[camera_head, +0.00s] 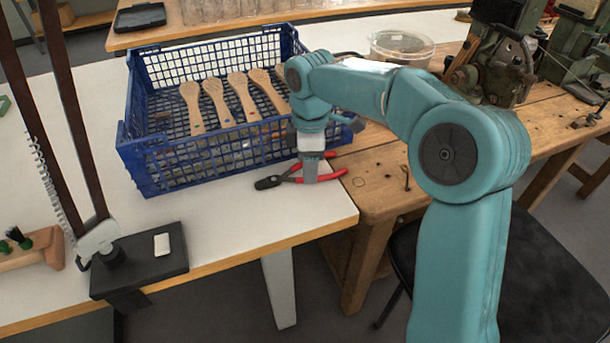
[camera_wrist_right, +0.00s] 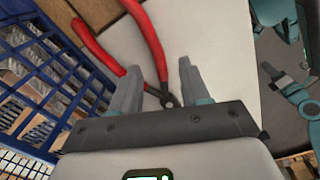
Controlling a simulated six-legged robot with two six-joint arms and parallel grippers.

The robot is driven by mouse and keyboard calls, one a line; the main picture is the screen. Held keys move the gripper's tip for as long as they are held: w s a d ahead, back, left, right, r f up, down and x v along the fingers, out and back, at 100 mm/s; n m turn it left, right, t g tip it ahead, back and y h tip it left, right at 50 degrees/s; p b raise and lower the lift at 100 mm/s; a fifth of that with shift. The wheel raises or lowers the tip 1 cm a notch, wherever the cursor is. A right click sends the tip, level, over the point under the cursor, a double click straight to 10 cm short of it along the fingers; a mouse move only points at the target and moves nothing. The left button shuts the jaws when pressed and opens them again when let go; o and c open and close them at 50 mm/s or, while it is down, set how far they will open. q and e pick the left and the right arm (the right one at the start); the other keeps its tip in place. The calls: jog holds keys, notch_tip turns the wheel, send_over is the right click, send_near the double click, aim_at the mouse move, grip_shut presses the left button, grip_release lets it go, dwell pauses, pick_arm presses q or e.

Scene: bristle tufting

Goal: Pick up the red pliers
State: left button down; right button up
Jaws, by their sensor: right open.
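The red pliers (camera_head: 291,179) lie on the white tabletop in front of the blue crate, black jaws to the left and red handles to the right. My right gripper (camera_head: 311,176) is pointed down over them and hides part of their middle. In the right wrist view, the pliers (camera_wrist_right: 151,45) show two red handles and a dark pivot. My right gripper (camera_wrist_right: 160,68) is open, with one handle running between its fingers near the pivot. The other handle passes outside, toward the upper left. Contact with the fingers cannot be told. My left gripper is not identifiable in either view.
The blue crate (camera_head: 220,157) with several wooden brush blanks stands just behind the pliers. A wooden bench (camera_head: 380,183) adjoins on the right, with a machine (camera_head: 495,68) and a clear round tub (camera_head: 402,47). A black block (camera_head: 140,262) is at the front left.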

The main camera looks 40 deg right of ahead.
notch_tip(320, 180, down, 3)
jog(key=shift+r, duration=0.2)
grip_shut()
jog(key=shift+r, duration=0.15)
